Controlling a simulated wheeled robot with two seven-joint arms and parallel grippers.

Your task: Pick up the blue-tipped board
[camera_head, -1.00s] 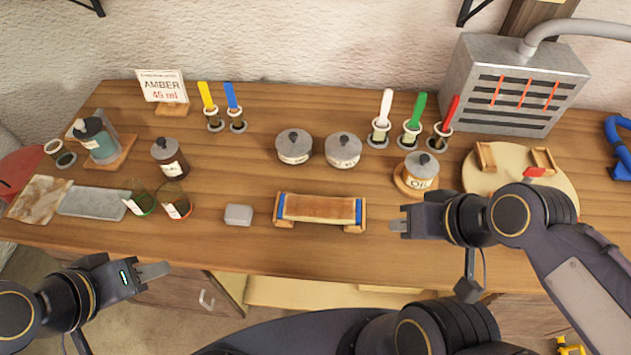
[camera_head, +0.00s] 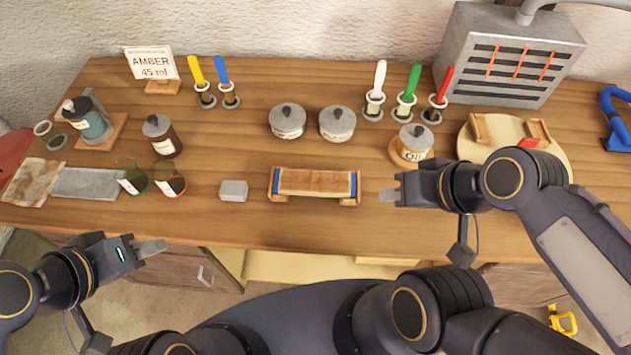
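A wooden board with blue ends (camera_head: 315,181) lies on a low wooden stand (camera_head: 351,201) near the front middle of the bench. My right gripper (camera_head: 386,196) is to the right of the board, a little apart from it, and points left towards it. Its fingers are seen from the side, so the gap between them cannot be made out. My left gripper (camera_head: 160,246) is in front of the bench's front edge at the lower left, well away from the board, with nothing visible at its fingertips. Its finger gap cannot be made out either.
A grey block (camera_head: 233,191) sits left of the board. Two lidded pots (camera_head: 288,122) stand behind it, and an oil pot (camera_head: 412,145) stands behind my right gripper. Glass jars (camera_head: 168,181) are at the left. A round board (camera_head: 470,146) is at the right.

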